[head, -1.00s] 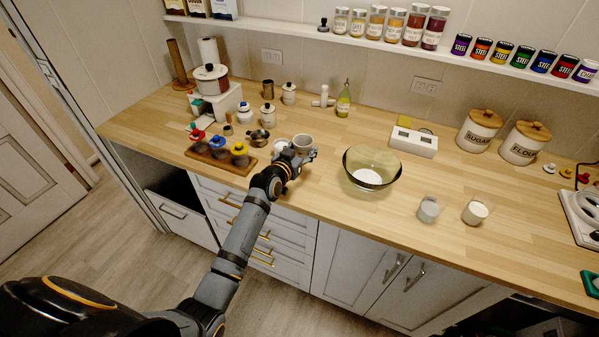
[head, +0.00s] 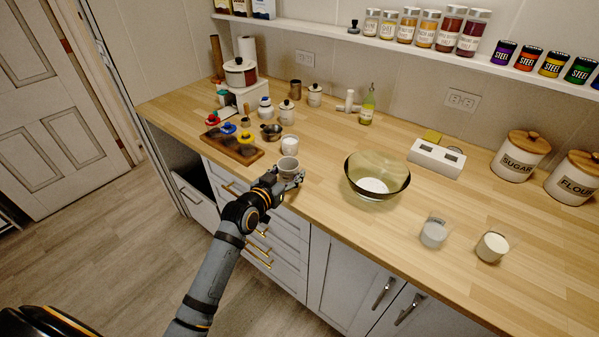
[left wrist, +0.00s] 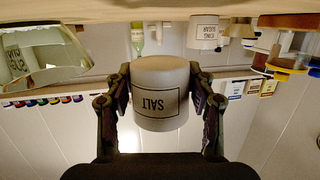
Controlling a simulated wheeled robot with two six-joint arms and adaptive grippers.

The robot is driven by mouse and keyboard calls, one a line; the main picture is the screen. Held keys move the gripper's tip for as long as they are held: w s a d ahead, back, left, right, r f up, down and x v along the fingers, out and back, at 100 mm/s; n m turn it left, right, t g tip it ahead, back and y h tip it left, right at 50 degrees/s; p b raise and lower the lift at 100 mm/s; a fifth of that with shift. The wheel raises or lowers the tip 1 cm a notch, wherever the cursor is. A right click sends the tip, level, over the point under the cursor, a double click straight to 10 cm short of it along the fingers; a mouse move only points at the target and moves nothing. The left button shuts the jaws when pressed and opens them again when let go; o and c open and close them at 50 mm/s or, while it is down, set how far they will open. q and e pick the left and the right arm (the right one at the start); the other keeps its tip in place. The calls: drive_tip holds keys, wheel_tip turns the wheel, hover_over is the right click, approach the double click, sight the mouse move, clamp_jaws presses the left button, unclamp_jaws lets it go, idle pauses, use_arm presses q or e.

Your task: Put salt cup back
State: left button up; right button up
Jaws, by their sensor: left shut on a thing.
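The salt cup (left wrist: 162,95) is a white cup with a boxed SALT label, upside down in the left wrist view. My left gripper (left wrist: 162,100) is shut on it, one finger on each side. In the head view the cup (head: 288,165) shows at the tip of my left gripper (head: 287,178), near the counter's front edge. I cannot tell whether it touches the counter. Another white cup (head: 289,145) stands just behind it; in the left wrist view this cup (left wrist: 204,32) has a label with SUGAR. My right gripper is not in view.
A glass bowl (head: 377,188) with white contents stands to the right. A wooden tray (head: 232,148) with colourful-topped items is to the left. Lidded jars (head: 286,113) and a small metal pot (head: 271,132) stand behind. Two glasses (head: 434,233) are farther right. Counter between cup and bowl is clear.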

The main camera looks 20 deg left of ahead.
sight(295, 170)
use_arm(q)
drive_tip(key=w, duration=0.1)
drive_tip(key=w+f, duration=0.2)
drive_tip(key=shift+w+d, duration=0.35)
drive_tip(key=shift+w+d+f, duration=0.15)
drive_tip(key=shift+w+f, duration=0.45)
drive_tip(key=shift+w, duration=0.25)
drive_tip(key=shift+w+d+f, duration=0.15)
drive_tip(key=shift+w+f, duration=0.45)
drive_tip(key=shift+w, duration=0.25)
drive_tip(key=shift+s, duration=0.1)
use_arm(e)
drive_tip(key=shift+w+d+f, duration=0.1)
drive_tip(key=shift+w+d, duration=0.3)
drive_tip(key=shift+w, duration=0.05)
use_arm(q)
drive_tip(key=shift+s+f+b, duration=0.1)
drive_tip(key=shift+f+b, duration=0.05)
drive_tip(key=shift+b, duration=0.2)
drive_tip(key=o, duration=1.2)
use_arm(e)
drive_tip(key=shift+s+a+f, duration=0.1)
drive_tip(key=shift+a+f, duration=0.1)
